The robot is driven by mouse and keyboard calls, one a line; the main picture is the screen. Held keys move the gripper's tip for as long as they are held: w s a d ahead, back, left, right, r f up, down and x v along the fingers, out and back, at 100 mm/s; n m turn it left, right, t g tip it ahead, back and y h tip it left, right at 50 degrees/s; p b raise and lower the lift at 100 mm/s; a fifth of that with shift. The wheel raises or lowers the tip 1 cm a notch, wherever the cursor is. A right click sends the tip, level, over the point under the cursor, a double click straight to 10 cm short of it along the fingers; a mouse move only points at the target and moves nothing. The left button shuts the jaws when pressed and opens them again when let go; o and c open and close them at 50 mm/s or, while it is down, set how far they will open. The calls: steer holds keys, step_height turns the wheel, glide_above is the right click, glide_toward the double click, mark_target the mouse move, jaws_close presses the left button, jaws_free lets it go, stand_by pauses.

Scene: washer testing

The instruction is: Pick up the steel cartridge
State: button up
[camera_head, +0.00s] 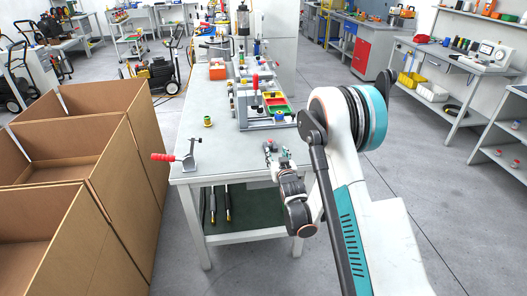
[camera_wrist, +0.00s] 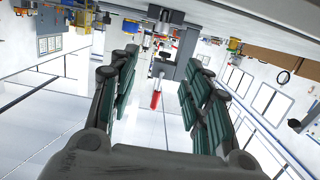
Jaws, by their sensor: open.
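I cannot pick out a steel cartridge with certainty in either view. In the head view my gripper (camera_head: 277,153) is over the near right part of the grey workbench (camera_head: 225,157). Its fingers are apart and point away toward the back of the bench. In the wrist view my gripper (camera_wrist: 162,60) is open, with nothing held between the green-padded fingers. Beyond the fingertips, small silvery parts and a red handle (camera_wrist: 156,100) show, too small to identify. Small dark and red items near the fingertips in the head view are also unclear.
A red-handled clamp (camera_head: 180,157) stands at the bench's near left corner. A small yellowish spool (camera_head: 208,121) is farther back. A fixture with coloured bins (camera_head: 278,104) lies beyond my gripper. Cardboard boxes (camera_head: 100,150) stand left. The bench's near middle is clear.

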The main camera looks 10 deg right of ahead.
steer(key=b, duration=0.2)
glide_toward(271, 142)
steer(key=w, duration=0.3)
steer(key=shift+w+a+f, duration=0.25)
steer(key=shift+a+f, duration=0.05)
steer(key=shift+a, duration=0.1)
steer(key=w, duration=0.1)
steer(key=w+b, duration=0.2)
steer(key=w, duration=0.1)
steer(key=shift+d+f, duration=0.35)
steer(key=shift+f, duration=0.05)
steer(key=shift+w+b, duration=0.35)
steer(key=shift+w, duration=0.25)
jaws_close()
